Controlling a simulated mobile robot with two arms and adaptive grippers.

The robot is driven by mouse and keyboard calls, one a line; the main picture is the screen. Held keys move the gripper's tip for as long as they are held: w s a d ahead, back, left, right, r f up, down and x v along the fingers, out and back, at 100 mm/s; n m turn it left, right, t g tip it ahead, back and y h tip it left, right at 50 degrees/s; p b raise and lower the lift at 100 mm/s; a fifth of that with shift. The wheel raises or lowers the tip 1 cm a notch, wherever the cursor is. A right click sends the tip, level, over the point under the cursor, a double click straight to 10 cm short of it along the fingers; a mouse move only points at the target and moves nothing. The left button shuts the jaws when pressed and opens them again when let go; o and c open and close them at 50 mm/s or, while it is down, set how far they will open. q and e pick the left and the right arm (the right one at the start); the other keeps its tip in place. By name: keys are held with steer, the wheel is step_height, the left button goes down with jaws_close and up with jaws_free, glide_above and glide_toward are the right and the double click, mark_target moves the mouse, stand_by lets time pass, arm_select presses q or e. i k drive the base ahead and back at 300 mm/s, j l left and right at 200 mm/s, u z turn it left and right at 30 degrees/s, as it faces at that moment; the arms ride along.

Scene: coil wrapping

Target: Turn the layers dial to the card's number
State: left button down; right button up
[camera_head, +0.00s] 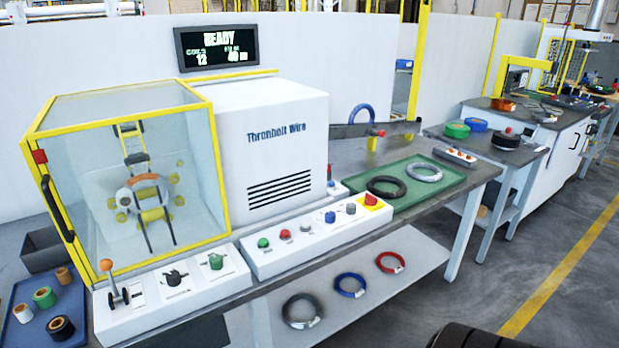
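The wrapping machine (265,125) stands on a bench, with a glass and yellow-framed enclosure at its left. The left front panel (230,278) carries a black dial (174,278), a green dial (215,262) and a lever with an orange knob (106,266). The right front panel (290,260) carries several small buttons and knobs, among them a blue one (330,216) and a grey one (350,208). The labels are too small to read, so I cannot tell which dial is for layers. I cannot make out a card with a number. Neither gripper shows.
The display (216,48) reads READY, with 12 and 40 mm. A blue tray (22,318) with tape rolls lies at the left. A green tray (440,192) holds two coils. More coils lie on the lower shelf (420,245). A yellow line marks the floor at the right.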

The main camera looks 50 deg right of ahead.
mark_target(330, 215)
steer(key=z, duration=1.65)
